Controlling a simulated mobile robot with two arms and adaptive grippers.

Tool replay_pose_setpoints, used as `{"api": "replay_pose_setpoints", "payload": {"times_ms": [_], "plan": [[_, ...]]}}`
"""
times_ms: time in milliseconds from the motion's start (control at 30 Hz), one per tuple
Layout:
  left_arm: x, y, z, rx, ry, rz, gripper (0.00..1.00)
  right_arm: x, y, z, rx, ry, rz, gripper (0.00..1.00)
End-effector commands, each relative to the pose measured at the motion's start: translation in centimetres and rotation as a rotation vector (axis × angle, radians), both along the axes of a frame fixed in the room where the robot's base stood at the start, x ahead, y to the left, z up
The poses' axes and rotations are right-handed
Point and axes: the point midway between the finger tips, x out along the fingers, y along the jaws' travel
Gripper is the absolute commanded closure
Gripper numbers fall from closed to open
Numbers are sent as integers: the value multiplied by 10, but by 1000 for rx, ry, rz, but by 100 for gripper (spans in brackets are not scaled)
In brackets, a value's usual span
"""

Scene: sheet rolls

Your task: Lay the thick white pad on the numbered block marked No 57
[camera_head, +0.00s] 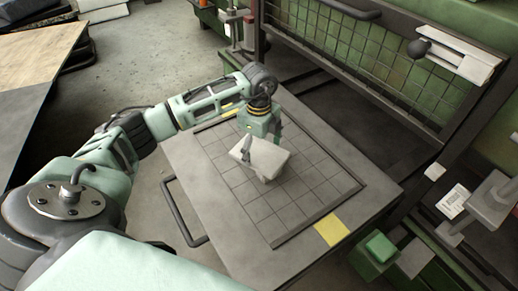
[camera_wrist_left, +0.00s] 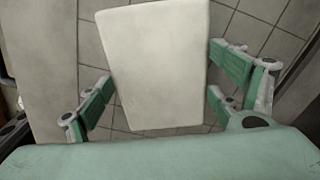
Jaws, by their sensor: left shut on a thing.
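The thick white pad (camera_head: 272,162) is over the gridded plate on the grey table. It fills the middle of the left wrist view (camera_wrist_left: 157,65). I can read no number 57 on any block. My right gripper is not in view.
The gridded plate (camera_head: 285,208) has a raised dark rim and free room around the pad. A yellow square (camera_head: 331,231) lies at the table's front right. A green block (camera_head: 380,247) stands beyond that edge. A green tiled machine frame (camera_head: 375,62) rises behind.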

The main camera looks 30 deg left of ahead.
Motion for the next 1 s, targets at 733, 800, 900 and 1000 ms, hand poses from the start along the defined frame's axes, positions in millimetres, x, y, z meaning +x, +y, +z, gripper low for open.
{"api": "replay_pose_setpoints", "payload": {"times_ms": [733, 800, 900, 1000], "plan": [[1, 0, -3, -1, -2, 0, 0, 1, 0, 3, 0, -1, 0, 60], [1, 0, -3, -1, -2, 0, 0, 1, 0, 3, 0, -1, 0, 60], [1, 0, -2, -1, -2, 0, 0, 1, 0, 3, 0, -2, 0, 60], [1, 0, 5, -1, -4, 0, 0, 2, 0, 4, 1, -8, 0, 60]]}}
